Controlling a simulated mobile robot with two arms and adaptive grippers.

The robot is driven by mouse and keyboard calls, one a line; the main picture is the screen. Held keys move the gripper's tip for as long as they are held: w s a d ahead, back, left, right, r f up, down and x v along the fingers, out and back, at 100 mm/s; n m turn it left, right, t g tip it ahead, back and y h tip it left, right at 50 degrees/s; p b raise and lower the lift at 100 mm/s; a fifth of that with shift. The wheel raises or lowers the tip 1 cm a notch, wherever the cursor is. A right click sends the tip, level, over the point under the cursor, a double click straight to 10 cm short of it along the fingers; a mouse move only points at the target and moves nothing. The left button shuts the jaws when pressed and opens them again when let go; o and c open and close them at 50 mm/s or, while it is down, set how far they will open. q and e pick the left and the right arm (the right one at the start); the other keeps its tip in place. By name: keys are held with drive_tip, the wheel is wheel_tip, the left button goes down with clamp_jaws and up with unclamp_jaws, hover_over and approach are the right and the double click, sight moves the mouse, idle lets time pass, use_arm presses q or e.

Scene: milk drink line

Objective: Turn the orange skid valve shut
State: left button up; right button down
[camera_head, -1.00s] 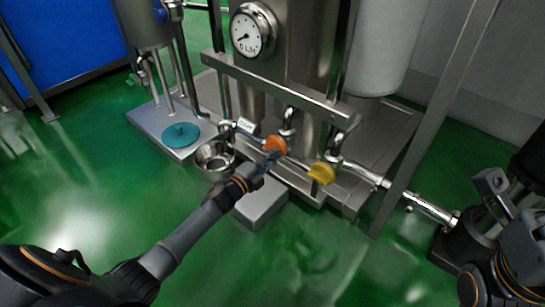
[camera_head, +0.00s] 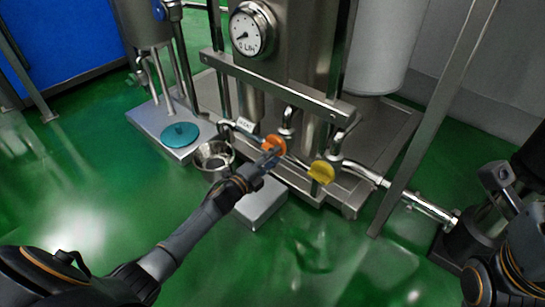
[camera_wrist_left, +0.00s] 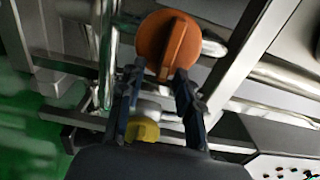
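The orange valve (camera_head: 274,143) is a round handle on the skid's front piping, below the steel column. It also shows in the left wrist view (camera_wrist_left: 167,42), with a raised ridge across its face. My left gripper (camera_head: 270,158) is right in front of it. In the left wrist view its two fingers (camera_wrist_left: 158,76) are spread apart, their tips by the lower edge of the orange handle and the ridge between and just beyond them. I cannot tell whether they touch. My right arm (camera_head: 505,250) is at the right edge, and its finger state is unclear.
A yellow valve (camera_head: 321,172) sits close to the right on the same piping. A steel bowl (camera_head: 214,157) and a teal disc (camera_head: 180,134) are to the left. A gauge (camera_head: 252,29) and a steel crossbar (camera_head: 280,86) are above.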

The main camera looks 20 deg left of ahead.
use_arm(q)
drive_tip(key=shift+r, duration=0.1)
drive_tip(key=v, duration=1.2)
